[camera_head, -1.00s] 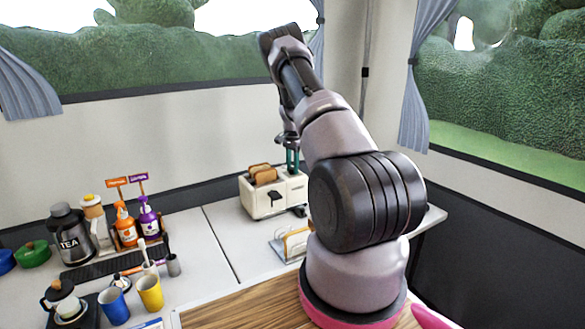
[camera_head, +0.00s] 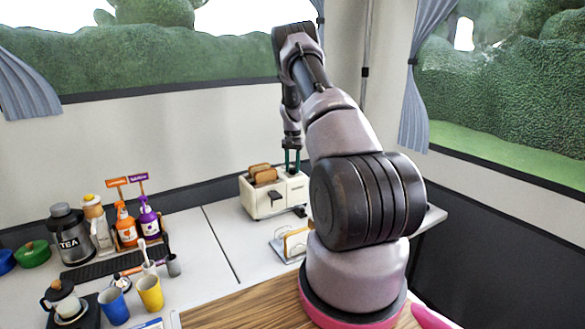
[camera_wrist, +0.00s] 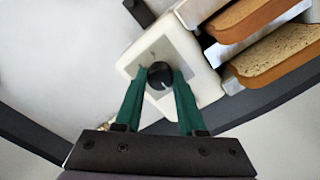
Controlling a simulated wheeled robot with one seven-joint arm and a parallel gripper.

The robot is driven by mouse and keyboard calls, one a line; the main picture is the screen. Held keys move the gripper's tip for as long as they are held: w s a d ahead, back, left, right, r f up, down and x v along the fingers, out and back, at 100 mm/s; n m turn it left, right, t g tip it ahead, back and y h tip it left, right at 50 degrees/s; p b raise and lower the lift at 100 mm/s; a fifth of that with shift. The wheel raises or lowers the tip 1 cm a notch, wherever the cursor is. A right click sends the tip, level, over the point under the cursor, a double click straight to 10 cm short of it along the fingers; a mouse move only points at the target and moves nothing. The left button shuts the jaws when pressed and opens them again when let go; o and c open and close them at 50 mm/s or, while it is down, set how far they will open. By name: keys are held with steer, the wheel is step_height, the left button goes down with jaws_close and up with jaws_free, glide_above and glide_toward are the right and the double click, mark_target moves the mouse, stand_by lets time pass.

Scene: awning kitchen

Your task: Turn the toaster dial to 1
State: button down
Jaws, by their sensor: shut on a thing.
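The cream toaster (camera_head: 262,203) stands on the white counter against the back wall, with slices of toast in its slots. In the wrist view the toaster (camera_wrist: 203,88) shows its black round dial (camera_wrist: 159,75) on a grey plate, with a light mark on the dial. My gripper (camera_wrist: 159,82) has green fingers on either side of the dial and is shut on it. In the head view my gripper (camera_head: 292,160) reaches down onto the toaster's right end, and the dial is hidden there. The dial's numbers are too small to read.
A rack with bread (camera_head: 293,243) stands in front of the toaster. The counter left of the toaster is clear.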

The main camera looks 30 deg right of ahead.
stand_by(0.3)
steer(key=c, duration=0.5)
jaws_free()
step_height(320, 180, up, 11)
stand_by(0.4)
steer(key=s+a+r+t, duration=0.1)
steer(key=s+a+r, duration=0.35)
steer(key=r, duration=0.35)
steer(key=s+a+r+n+t+y, duration=0.1)
steer(key=s+a+r, duration=0.35)
steer(key=r, duration=0.35)
steer(key=s+a+r+t, duration=0.1)
steer(key=s+a+r, duration=0.3)
steer(key=a+r, duration=0.3)
steer(key=s+a+r+n+t, duration=0.1)
steer(key=s+a, duration=0.2)
steer(key=s, duration=0.6)
steer(key=s+a+r+n+t, duration=0.1)
steer(key=s+a, duration=0.3)
steer(key=s, duration=0.5)
steer(key=s+a+r+n+t+y, duration=0.1)
steer(key=s+a+r+t, duration=0.1)
steer(key=s, duration=0.7)
steer(key=shift+s+a+r, duration=0.15)
steer(key=shift+a+r, duration=0.5)
steer(key=shift+a, duration=0.55)
